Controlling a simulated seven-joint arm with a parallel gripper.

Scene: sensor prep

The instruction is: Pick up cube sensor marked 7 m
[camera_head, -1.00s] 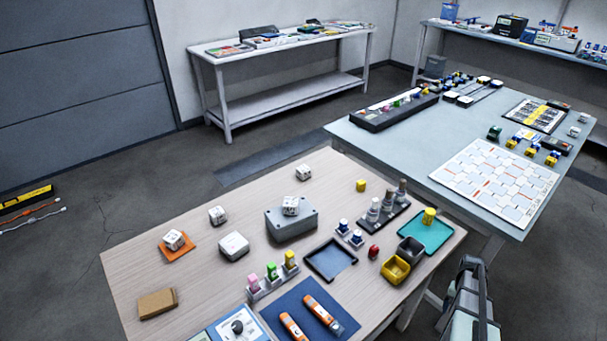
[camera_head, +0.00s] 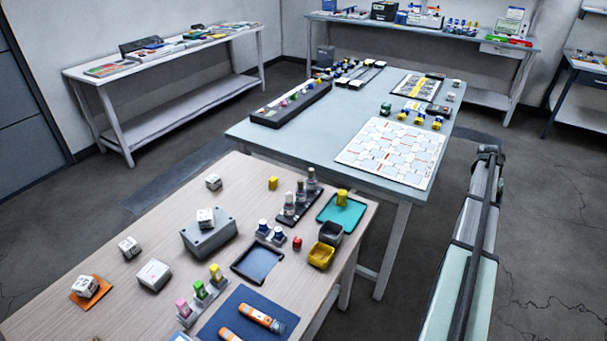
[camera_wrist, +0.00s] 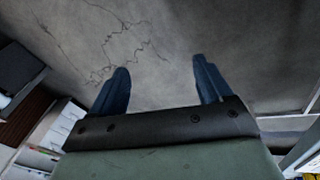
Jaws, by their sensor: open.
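Several small white cubes with dark markings are on the wooden table (camera_head: 85,262) in the head view. One cube (camera_head: 213,182) stands at the back, one cube (camera_head: 205,218) sits on a grey box (camera_head: 208,238), one cube (camera_head: 129,247) stands at the left, and one cube (camera_head: 85,286) sits on an orange pad (camera_head: 100,291). Their markings are too small to read, so I cannot tell which is 7 m. My gripper (camera_wrist: 161,64) is open and empty in the wrist view, with bare floor beyond its two blue fingers.
A white block (camera_head: 153,275) lies near the cubes. Colored pieces, a black tray (camera_head: 257,264), a yellow bin (camera_head: 321,256) and a teal tray (camera_head: 342,214) fill the right part. A blue-grey table (camera_head: 310,137) stands behind. My arm hangs over clear floor at the right.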

